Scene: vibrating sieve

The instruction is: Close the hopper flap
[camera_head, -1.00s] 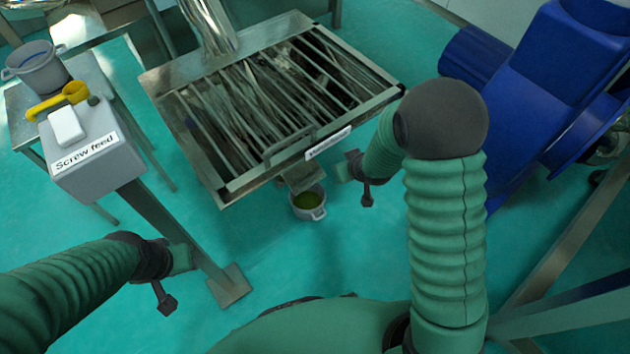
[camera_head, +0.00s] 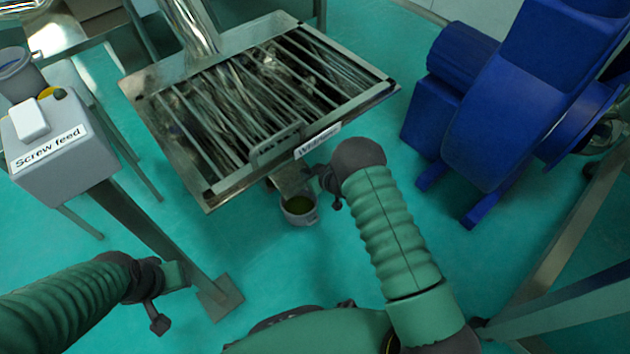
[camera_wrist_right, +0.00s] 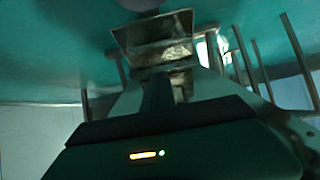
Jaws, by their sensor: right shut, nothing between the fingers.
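The metal sieve hopper (camera_head: 163,158) stands upper middle in the head view. Its barred top, which may be the flap, lies flat across it, with a handle (camera_head: 277,146) at the front edge. I cannot tell for sure which part is the flap. A metal spout (camera_head: 291,181) shows under the front edge. My right gripper (camera_head: 312,172) is shut and empty, close to the spout, below the label. In the right wrist view its dark fingers (camera_wrist_right: 157,95) point at an open metal chute (camera_wrist_right: 150,32); contact is unclear. My left gripper (camera_head: 183,275) hangs at lower left; its jaws are unclear.
A pot (camera_head: 299,209) with green contents stands under the spout. The grey screw feed box (camera_head: 55,155) on its post (camera_head: 160,237) is at left. A blue machine (camera_head: 500,120) fills the right.

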